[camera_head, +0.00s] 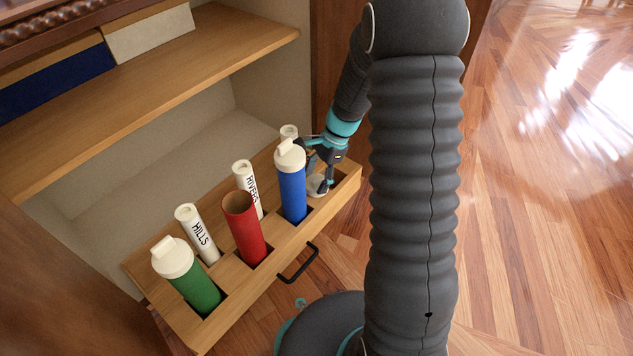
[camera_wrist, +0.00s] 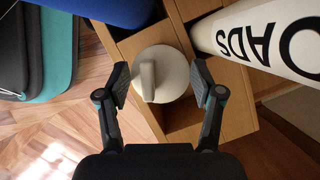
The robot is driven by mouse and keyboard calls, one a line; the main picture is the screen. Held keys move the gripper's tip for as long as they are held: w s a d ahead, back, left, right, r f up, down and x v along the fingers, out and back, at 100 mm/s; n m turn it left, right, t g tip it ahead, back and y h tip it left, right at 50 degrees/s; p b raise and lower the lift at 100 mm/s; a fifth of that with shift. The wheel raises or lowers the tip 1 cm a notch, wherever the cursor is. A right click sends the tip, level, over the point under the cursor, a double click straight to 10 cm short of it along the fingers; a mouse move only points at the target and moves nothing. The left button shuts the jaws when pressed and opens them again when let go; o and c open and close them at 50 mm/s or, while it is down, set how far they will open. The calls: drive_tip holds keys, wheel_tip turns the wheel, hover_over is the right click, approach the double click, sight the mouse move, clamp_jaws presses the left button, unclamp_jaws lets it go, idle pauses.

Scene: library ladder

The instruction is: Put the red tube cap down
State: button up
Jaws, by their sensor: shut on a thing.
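The red tube (camera_head: 244,228) stands open, with no cap on it, in the middle front slot of the wooden drawer (camera_head: 331,208). Its cap (camera_head: 317,186) is a round cream disc with a raised grip bar. In the wrist view the cap (camera_wrist: 174,78) lies between the two fingers of my gripper (camera_wrist: 160,82). My gripper (camera_head: 322,168) is shut on the cap at the right end of the drawer, right of the blue tube. I cannot tell whether the cap's underside touches the wood.
The blue tube (camera_head: 292,192) and green tube (camera_head: 196,288) wear cream caps. White labelled tubes stand behind: HILLS (camera_head: 199,236), RIVERS (camera_head: 247,186) and one whose label partly shows in the wrist view (camera_wrist: 262,35). A shelf (camera_head: 150,95) overhangs at the back left. A black handle (camera_head: 300,265) is in front.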

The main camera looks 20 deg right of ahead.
drive_tip(key=shift+f, duration=0.8)
drive_tip(key=o, duration=0.8)
drive_tip(key=shift+f, duration=0.1)
drive_tip(key=shift+o, duration=0.2)
